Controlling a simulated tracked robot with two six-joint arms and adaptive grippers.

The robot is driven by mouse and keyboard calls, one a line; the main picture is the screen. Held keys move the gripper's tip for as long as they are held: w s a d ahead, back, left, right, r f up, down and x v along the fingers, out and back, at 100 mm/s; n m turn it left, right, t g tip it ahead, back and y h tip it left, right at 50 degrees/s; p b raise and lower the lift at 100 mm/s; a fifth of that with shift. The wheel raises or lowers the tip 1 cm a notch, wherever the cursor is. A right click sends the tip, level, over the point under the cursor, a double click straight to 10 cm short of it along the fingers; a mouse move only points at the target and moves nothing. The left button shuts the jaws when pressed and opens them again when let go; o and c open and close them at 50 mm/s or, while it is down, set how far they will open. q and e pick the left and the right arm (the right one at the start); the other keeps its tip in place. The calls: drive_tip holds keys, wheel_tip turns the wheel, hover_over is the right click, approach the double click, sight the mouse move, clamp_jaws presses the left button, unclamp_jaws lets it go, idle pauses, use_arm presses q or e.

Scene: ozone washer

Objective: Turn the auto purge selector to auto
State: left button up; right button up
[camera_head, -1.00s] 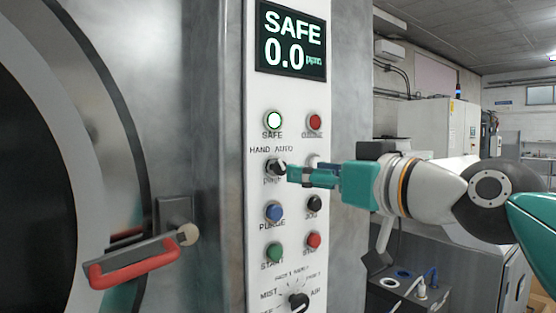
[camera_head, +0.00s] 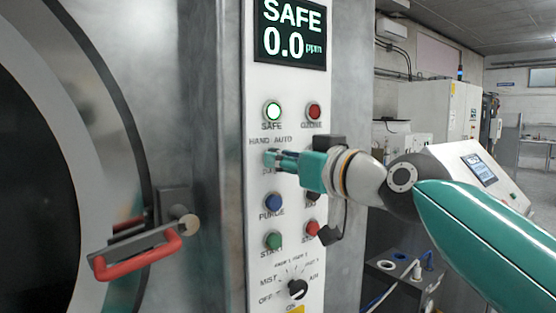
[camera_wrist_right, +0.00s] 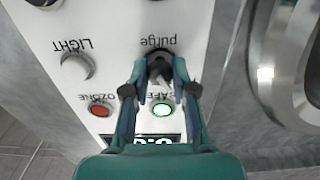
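The auto purge selector is a small dark knob under the HAND AUTO label (camera_head: 270,141) on the white control panel. In the head view my right gripper (camera_head: 274,160) covers it, so its pointing direction is hidden there. The right wrist view shows the panel upside down, with the selector knob (camera_wrist_right: 159,68) between the two fingertips of my right gripper (camera_wrist_right: 159,72). The fingers are spread, one on each side of the knob. I cannot tell whether they touch it. My left gripper is not in view.
Below the selector are a blue purge button (camera_head: 273,203), a green start button (camera_head: 273,240) and a larger rotary knob (camera_head: 298,289). The safe lamp (camera_head: 273,112) glows above. A red door handle (camera_head: 140,257) sticks out at left.

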clamp_jaws()
drive_tip(key=shift+a, duration=0.1)
drive_tip(key=shift+w+f+m, duration=0.1)
drive_tip(key=shift+m, duration=0.3)
drive_tip(key=shift+f+m+p, duration=0.15)
drive_tip(key=shift+m+p, duration=0.85)
drive_tip(key=shift+m, duration=1.75)
drive_tip(key=shift+f+m+p, duration=0.1)
drive_tip(key=shift+m+p, duration=0.85)
drive_tip(key=shift+m, duration=1.8)
